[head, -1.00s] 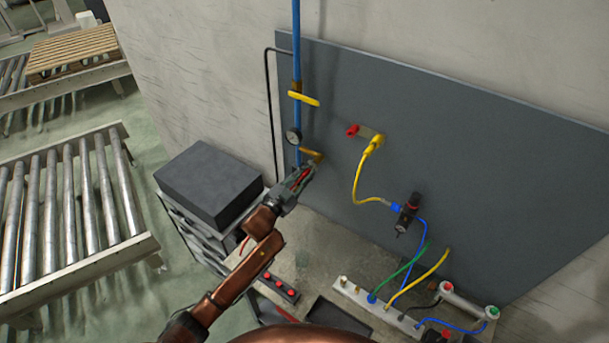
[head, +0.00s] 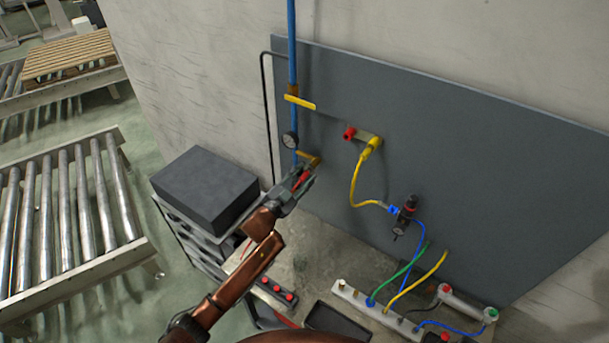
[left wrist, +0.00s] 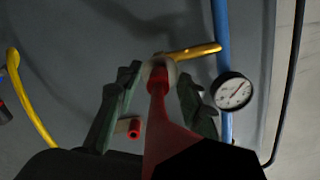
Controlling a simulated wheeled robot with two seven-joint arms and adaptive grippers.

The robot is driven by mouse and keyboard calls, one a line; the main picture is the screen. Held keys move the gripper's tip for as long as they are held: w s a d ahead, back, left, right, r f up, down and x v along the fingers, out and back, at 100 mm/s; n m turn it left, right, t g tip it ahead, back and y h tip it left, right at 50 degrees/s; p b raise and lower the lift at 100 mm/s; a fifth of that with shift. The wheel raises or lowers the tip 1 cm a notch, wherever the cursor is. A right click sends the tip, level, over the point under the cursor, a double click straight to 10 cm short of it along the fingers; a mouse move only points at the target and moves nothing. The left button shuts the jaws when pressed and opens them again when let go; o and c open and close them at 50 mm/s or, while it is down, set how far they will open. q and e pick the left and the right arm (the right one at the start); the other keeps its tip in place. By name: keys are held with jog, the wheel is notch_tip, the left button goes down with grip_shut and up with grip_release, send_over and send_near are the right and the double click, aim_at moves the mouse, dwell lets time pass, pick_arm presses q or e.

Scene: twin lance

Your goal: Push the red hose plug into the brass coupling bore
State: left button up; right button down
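The red hose plug (left wrist: 158,88) runs up the middle of the left wrist view, its tip at the pale round mouth of the brass coupling (left wrist: 190,51). The tip seems to be at or inside the bore; I cannot tell how deep. In the head view the plug (head: 300,180) points up toward the brass coupling (head: 309,158) beside the blue pipe. My left gripper (head: 303,176) is around the plug. In the left wrist view its fingers (left wrist: 157,88) stand apart, with gaps on both sides of the plug. My right gripper is out of view.
A pressure gauge (head: 290,140) and a yellow lever (head: 300,101) sit on the blue pipe (head: 291,50). A red fitting (head: 349,134) and a yellow hose (head: 356,185) are right on the grey panel (head: 480,160). A dark box (head: 205,187) stands left, near my arm.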

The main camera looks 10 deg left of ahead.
pick_arm(q)
jog(key=v, duration=1.2)
jog(key=shift+c, duration=0.4)
